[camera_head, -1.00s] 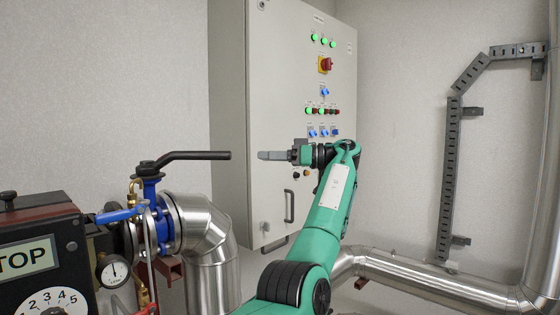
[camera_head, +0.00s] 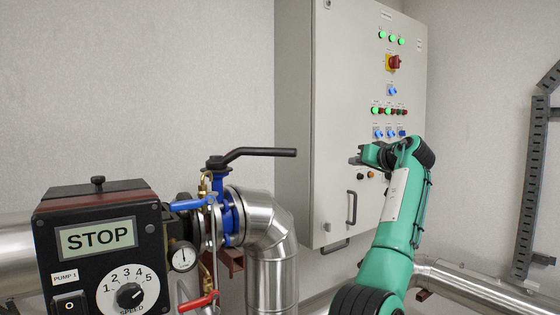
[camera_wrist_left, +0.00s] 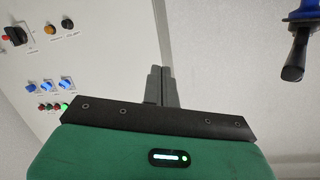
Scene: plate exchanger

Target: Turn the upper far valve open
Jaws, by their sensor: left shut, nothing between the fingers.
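The upper valve has a blue body (camera_head: 231,215) and a long black lever (camera_head: 255,153), which points right and slightly up in the head view. It sits at the pipe elbow. In the wrist view the lever's black end (camera_wrist_left: 296,60) shows at the upper right, apart from my fingers. My left gripper (camera_head: 357,160) is in front of the control cabinet, right of the lever and clear of it. Its fingers (camera_wrist_left: 158,72) are together and empty in the wrist view. In the head view they are foreshortened and hard to make out. My right gripper is not in view.
The grey control cabinet (camera_head: 343,110) with lamps and switches stands behind my left gripper. A pump box (camera_head: 100,250) reading STOP, a gauge (camera_head: 183,256), a blue handle (camera_head: 187,205) and a red handle (camera_head: 198,302) are at the left. A steel elbow pipe (camera_head: 270,245) stands below the lever.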

